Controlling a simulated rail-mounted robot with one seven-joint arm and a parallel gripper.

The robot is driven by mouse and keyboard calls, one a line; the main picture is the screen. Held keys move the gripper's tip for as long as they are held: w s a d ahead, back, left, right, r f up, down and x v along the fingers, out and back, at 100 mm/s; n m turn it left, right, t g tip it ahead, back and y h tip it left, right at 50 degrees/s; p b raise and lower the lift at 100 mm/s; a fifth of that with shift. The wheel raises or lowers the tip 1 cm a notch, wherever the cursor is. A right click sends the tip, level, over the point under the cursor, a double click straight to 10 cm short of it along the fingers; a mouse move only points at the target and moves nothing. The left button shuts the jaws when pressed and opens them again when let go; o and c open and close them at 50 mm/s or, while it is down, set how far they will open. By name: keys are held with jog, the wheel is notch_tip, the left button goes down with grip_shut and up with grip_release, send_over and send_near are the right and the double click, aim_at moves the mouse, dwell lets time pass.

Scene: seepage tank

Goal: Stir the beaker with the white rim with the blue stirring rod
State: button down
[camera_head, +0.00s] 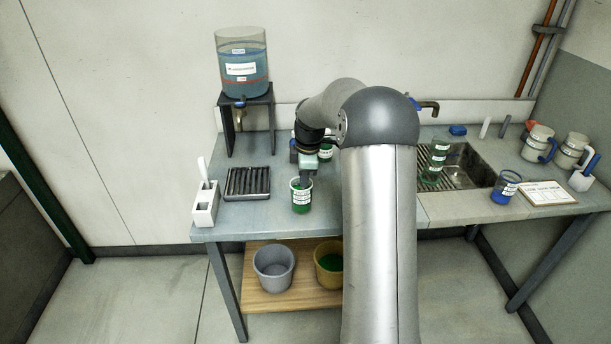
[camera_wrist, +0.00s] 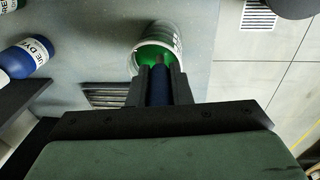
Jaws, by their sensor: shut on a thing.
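A clear beaker with a white rim (camera_head: 301,198) and green liquid stands near the table's front edge, left of my arm. It also shows in the wrist view (camera_wrist: 155,38), with the green liquid inside. My gripper (camera_head: 308,164) is above this beaker, pointing down. In the wrist view my gripper (camera_wrist: 158,75) is shut on the blue stirring rod (camera_wrist: 158,88). The rod reaches toward the beaker's mouth, and its lower end overlaps the green liquid. How deep the tip sits cannot be told.
A black slotted rack (camera_head: 247,183) and a white holder (camera_head: 205,205) stand to the left. A blue-dye bottle (camera_wrist: 25,57) is close by in the wrist view. Another green beaker (camera_head: 436,160) is by the sink; a blue beaker (camera_head: 506,188) stands right of it.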

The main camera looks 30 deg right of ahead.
jog(key=shift+r, duration=0.15)
jog(key=shift+s+d+r+p, duration=0.1)
jog(key=shift+s+r+p, duration=0.1)
jog(key=shift+r+p, duration=0.9)
jog(key=shift+s+a+r+p, duration=0.2)
jog(key=shift+r+p, duration=0.45)
jog(key=shift+r, duration=1)
jog(key=shift+s+d+r+p, duration=0.25)
jog(key=shift+r+p, duration=0.6)
jog(key=shift+r, duration=0.5)
jog(key=shift+r+p, duration=1.75)
jog(key=shift+r, duration=0.8)
